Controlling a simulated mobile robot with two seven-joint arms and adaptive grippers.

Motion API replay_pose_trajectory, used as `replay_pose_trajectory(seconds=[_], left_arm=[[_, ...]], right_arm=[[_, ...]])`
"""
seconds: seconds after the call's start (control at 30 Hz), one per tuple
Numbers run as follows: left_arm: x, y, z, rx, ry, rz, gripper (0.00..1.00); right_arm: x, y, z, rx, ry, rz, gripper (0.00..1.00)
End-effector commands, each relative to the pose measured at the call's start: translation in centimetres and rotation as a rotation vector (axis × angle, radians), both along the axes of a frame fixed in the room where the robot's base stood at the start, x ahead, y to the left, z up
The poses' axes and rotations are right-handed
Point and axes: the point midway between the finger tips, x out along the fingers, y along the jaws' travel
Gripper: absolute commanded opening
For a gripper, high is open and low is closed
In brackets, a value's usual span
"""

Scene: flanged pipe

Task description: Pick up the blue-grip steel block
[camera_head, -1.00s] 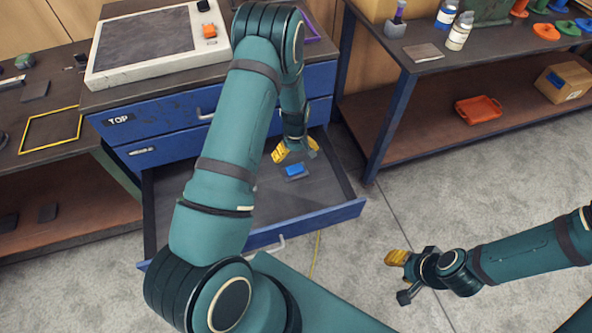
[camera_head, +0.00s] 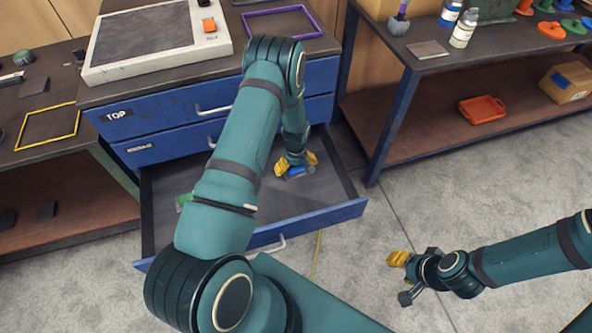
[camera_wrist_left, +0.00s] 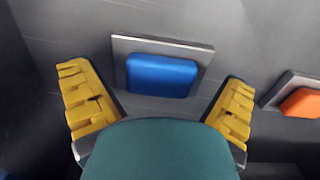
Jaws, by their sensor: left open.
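The blue-grip steel block (camera_wrist_left: 160,72) is a grey steel plate with a blue grip on top. It lies in the open bottom drawer (camera_head: 290,217). In the head view the block (camera_head: 296,173) is partly covered by my left gripper (camera_head: 296,165). The left gripper is open, its yellow fingers spread above the block. In the left wrist view the block sits between and a little beyond the fingers (camera_wrist_left: 160,108), and my own wrist part hides the space below it. My right gripper (camera_head: 404,277) is open and empty over the floor at the right.
An orange-grip steel block (camera_wrist_left: 300,102) lies right of the blue one in the wrist view. A green item (camera_head: 183,201) is at the drawer's left, partly behind my arm. A shelf bench (camera_head: 400,140) stands right of the drawers, with an orange tray (camera_head: 482,109) on its lower shelf.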

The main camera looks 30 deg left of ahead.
Motion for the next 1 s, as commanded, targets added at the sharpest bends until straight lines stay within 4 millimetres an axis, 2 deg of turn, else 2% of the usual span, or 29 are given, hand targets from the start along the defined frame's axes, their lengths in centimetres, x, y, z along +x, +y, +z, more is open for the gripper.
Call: replay_pose_trajectory(seconds=[0.03, 0.07, 0.1, 0.27, 0.3, 0.53, 0.63, 1.0], left_arm=[[0.0, 0.0, 0.0, 0.000, 0.000, 0.000, 1.00], [0.0, 0.0, 0.0, 0.000, 0.000, 0.000, 0.93], [0.0, 0.0, 0.0, 0.000, 0.000, 0.000, 0.79], [0.0, 0.0, 0.0, 0.001, 0.001, -0.001, 0.23], [0.0, 0.0, 0.1, 0.000, 0.000, -0.001, 0.19], [0.1, 0.0, 0.2, 0.001, -0.001, -0.001, 0.19], [0.1, 0.0, 0.9, 0.001, -0.002, -0.001, 0.19], [0.1, 0.0, 7.5, 0.000, -0.003, -0.002, 0.19]], right_arm=[[0.0, 0.0, 0.0, 0.000, 0.000, 0.000, 0.43], [0.0, 0.0, 0.0, 0.000, 0.000, 0.000, 0.43], [0.0, 0.0, 0.0, 0.000, 0.000, 0.000, 0.43], [0.0, 0.0, 0.0, 0.000, 0.000, 0.000, 0.43], [0.0, 0.0, 0.0, 0.000, 0.000, 0.000, 0.43], [0.0, 0.0, 0.1, 0.000, 0.000, 0.000, 0.43], [0.0, 0.0, 0.2, 0.000, 0.001, 0.000, 0.43], [-0.3, 0.0, 1.6, 0.001, 0.007, 0.002, 0.43]])
